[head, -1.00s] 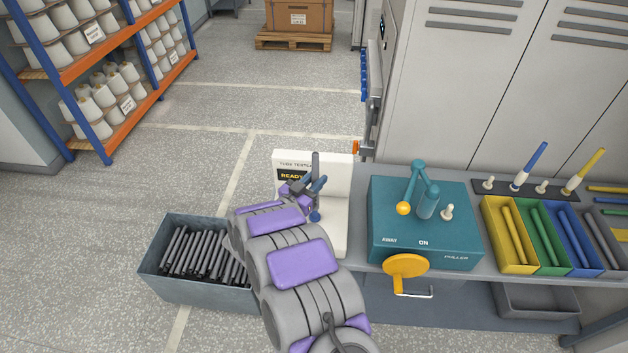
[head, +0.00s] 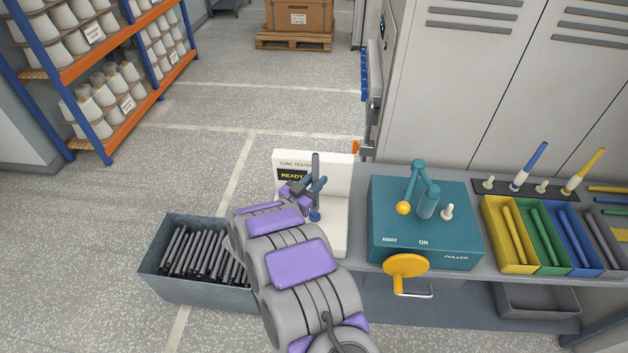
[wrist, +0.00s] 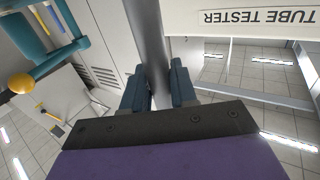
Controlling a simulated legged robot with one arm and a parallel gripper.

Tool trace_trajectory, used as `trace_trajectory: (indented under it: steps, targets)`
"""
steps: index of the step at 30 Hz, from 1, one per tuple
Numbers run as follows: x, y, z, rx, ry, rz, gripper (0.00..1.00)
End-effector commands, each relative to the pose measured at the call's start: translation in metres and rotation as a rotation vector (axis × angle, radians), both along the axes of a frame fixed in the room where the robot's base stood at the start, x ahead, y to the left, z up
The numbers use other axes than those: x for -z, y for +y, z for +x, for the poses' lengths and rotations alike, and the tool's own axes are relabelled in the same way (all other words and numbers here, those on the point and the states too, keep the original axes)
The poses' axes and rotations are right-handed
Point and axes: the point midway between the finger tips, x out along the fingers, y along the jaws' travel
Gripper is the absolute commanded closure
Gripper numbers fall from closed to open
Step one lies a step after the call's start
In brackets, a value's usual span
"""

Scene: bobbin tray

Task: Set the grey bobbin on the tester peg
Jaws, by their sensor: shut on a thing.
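The grey bobbin (head: 316,164) stands about upright in front of the white tube tester (head: 338,228), whose display reads READY. My gripper (head: 313,186) is shut on the bobbin. In the wrist view the bobbin (wrist: 148,40) runs up between the two dark blue fingers of my gripper (wrist: 161,88). A small blue part (head: 315,216) shows just below the gripper, over the tester's base. I cannot make out the tester peg, nor whether the bobbin's lower end touches anything.
A dark bin (head: 165,284) of grey bobbins stands left of my arm. A teal puller box (head: 385,225) with a yellow-knobbed lever is right of the tester. Trays of coloured bobbins, including a yellow one (head: 495,232), lie further right. Lockers (head: 470,90) stand behind.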

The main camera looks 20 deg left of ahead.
Motion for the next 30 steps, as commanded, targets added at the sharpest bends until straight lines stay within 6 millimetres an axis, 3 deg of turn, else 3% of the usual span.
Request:
trace_trajectory:
  steps: [30]
  targets:
    - [0.018, 0.000, 0.000, 0.000, 0.000, 0.001, 1.00]
